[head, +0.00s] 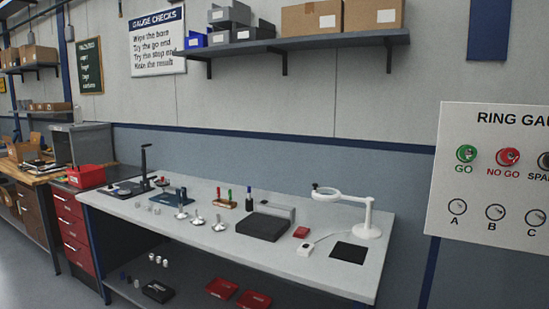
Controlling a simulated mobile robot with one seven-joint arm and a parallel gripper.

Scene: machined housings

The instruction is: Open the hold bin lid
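No label in the head view marks a hold bin, so I cannot tell which container it is. A red bin (87,176) sits on the red drawer cabinet at the left; whether it has a lid is too small to tell. Red trays (221,287) lie on the shelf under the bench. My gripper is not in view.
On the bench stand a white ring lamp (367,220), a dark stand (144,165), several small metal parts (198,220) and a black pad (348,252). A ring gauge board (490,175) hangs at the right. Floor shows at the lower left.

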